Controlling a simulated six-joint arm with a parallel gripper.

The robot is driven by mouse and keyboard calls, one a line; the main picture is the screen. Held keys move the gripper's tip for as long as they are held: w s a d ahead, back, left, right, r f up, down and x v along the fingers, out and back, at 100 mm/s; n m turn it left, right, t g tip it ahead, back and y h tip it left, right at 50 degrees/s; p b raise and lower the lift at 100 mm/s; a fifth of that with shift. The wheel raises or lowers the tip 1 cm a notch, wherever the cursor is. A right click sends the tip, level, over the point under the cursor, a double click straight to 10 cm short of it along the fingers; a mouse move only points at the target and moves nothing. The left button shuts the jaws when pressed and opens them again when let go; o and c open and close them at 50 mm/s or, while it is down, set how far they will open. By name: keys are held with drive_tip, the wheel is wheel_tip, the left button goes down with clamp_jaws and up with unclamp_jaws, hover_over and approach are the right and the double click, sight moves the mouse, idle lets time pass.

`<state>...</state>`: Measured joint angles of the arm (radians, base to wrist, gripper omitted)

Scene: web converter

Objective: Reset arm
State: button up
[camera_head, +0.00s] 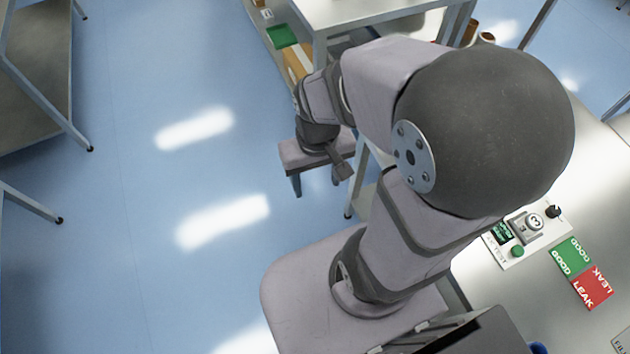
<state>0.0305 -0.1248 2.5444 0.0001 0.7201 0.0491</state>
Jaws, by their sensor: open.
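My grey arm rises from its base at the lower middle and folds over at a large dark elbow joint. It then reaches left to the wrist. My gripper (319,180) hangs at the end of the wrist, left of the white worktable (604,150), over or near the blue floor. Its jaws are open, and nothing shows between them. My arm hides part of the worktable and of the shelf unit behind it.
A test device (525,232), a green GOOD card (571,257) and a red LEAK card (593,287) lie on the worktable. Grey racks (40,85) stand far left. The blue floor (130,240) between is clear.

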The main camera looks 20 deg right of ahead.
drive_tip(key=shift+s+a+n, duration=0.25)
drive_tip(key=shift+a+n, duration=0.1)
drive_tip(key=shift+n, duration=0.15)
wheel_tip(320, 180, down, 22)
drive_tip(key=b, duration=2.2)
